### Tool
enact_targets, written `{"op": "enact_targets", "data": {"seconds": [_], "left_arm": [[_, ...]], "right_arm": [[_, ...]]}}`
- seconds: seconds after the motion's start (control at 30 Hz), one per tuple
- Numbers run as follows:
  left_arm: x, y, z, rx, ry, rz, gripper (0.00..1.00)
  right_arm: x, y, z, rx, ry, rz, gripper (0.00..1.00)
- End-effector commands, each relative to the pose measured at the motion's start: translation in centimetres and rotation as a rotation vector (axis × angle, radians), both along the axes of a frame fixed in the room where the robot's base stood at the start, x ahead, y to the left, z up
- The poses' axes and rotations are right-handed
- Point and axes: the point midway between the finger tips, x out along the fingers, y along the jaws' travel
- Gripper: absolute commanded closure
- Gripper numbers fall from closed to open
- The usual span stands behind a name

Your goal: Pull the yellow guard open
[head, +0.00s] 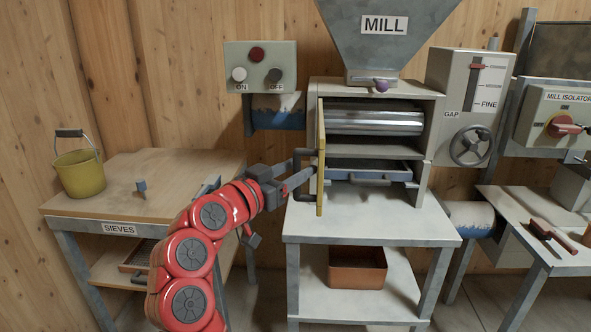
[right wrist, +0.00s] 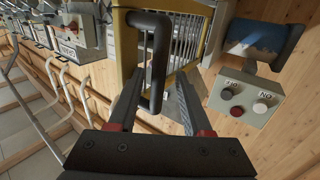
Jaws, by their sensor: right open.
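The yellow guard (head: 320,158) stands swung out from the left side of the mill's front, seen nearly edge-on in the head view. The rollers (head: 375,121) behind it are exposed. The guard's dark handle (head: 304,198) is on its left face. My right gripper (head: 298,177) is open at the handle, with its fingers pointing toward the guard. In the right wrist view the handle (right wrist: 159,50) lies partly between the open fingers (right wrist: 155,92), with visible space on either side; contact cannot be told. The guard's yellow frame and bars (right wrist: 188,40) are behind it. My left gripper is not in view.
The ON/OFF box (head: 259,66) is on the wall left of the mill. A sieves table (head: 140,165) with a yellow bucket (head: 79,174) stands left. A handwheel (head: 471,146) is right of the mill. A brown bin (head: 357,268) sits on the lower shelf.

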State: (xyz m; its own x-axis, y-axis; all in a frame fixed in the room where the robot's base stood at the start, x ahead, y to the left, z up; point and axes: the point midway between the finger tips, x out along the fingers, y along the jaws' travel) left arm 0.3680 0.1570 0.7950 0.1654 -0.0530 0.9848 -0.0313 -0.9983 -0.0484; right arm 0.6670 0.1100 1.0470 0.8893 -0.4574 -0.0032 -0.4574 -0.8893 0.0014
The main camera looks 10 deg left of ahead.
Motion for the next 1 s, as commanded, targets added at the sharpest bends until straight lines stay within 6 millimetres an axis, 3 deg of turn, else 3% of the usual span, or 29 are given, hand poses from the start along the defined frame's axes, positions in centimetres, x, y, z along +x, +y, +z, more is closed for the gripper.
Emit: {"op": "enact_targets", "data": {"seconds": [0.23, 0.37, 0.8, 1.0], "left_arm": [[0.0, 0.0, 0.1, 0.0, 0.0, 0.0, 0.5], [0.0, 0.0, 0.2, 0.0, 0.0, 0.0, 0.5], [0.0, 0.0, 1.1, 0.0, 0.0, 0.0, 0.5], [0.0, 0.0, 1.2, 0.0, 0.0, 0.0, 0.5]], "right_arm": [[-0.2, 0.1, 0.2, 0.0, -0.002, 0.0, 0.5], [-1.6, 0.9, 0.2, 0.001, -0.003, 0.002, 0.5], [-11.5, 6.0, 0.2, 0.0, -0.001, 0.005, 0.5], [-14.5, 7.5, 0.1, 0.001, 0.0, 0.002, 0.5]]}}
